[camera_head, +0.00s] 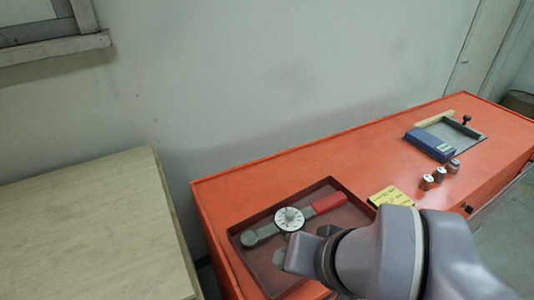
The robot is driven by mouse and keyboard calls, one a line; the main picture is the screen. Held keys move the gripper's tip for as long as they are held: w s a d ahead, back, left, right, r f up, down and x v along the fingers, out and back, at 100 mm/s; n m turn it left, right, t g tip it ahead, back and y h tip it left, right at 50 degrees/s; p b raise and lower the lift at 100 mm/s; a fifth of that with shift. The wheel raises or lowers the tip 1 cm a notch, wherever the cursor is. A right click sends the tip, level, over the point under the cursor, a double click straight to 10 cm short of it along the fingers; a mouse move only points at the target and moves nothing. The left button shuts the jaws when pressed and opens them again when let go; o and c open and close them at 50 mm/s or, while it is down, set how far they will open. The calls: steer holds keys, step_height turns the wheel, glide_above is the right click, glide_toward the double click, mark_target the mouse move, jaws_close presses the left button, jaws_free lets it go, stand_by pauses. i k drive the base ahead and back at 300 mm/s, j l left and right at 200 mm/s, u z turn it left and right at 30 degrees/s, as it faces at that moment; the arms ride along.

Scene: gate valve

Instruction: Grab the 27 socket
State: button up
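Three small metal sockets stand in a row on the orange bench top: a front one (426,182), a middle one (439,173) and a back one (453,166). They have reddish-brown sides and pale tops. Any size marks are too small to read, so I cannot tell which is the 27. My gripper (292,258) is at the lower middle, over the dark red tray, left of the sockets and apart from them. My arm covers part of the bench in front. The fingers do not show clearly enough to tell if they are open or shut.
The dark red tray (352,188) holds a torque wrench (289,218) with a round dial and red handle. A yellow note (391,196) lies left of the sockets. Behind them are a blue box (430,144) and a grey plate (465,130). A wooden table (90,225) stands at left.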

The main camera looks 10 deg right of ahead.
mark_target(438, 175)
steer(key=z, duration=1.5)
